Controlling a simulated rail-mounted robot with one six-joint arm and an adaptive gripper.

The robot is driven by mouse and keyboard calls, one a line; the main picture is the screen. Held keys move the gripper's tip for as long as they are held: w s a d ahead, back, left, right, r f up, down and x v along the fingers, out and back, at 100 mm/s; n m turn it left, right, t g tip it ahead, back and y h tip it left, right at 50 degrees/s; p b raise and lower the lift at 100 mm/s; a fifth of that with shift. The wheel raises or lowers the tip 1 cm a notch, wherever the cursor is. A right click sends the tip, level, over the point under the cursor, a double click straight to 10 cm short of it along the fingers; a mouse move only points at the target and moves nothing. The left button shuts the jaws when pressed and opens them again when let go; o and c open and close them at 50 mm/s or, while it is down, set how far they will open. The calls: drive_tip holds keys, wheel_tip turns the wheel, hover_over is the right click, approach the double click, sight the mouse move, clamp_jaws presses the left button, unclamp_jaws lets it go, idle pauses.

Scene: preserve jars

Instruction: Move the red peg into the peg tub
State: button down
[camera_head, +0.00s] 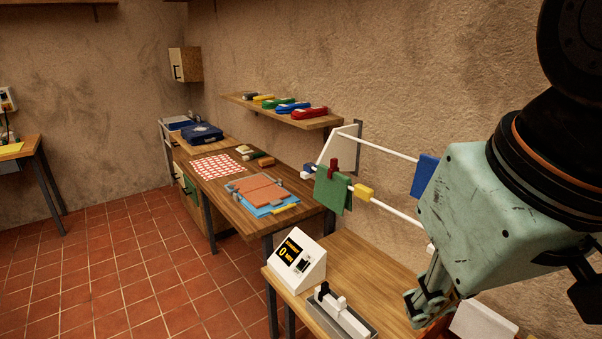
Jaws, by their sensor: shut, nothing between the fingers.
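The red peg (333,167) is upright at the top edge of a green cloth (331,191), which hangs from a white rail (392,207). A blue peg (310,169) is to its left and a yellow peg (364,192) to its right on the rail. My gripper (416,311) is at the lower right, low over the bench, shut and empty, well apart from the red peg. I cannot pick out the peg tub for sure; a reddish edge shows partly hidden behind my gripper.
A white display box (298,262) and a black-and-white device (340,312) stand on the near bench (362,262). A blue cloth (424,176) hangs farther right, partly behind my arm. A wall shelf (282,115) holds several coloured items. Another table (229,205) stands beyond.

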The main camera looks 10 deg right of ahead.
idle(0.4)
drive_tip(key=c, duration=2.6)
unclamp_jaws()
drive_tip(key=shift+o, duration=0.2)
drive_tip(key=shift+d, duration=0.1)
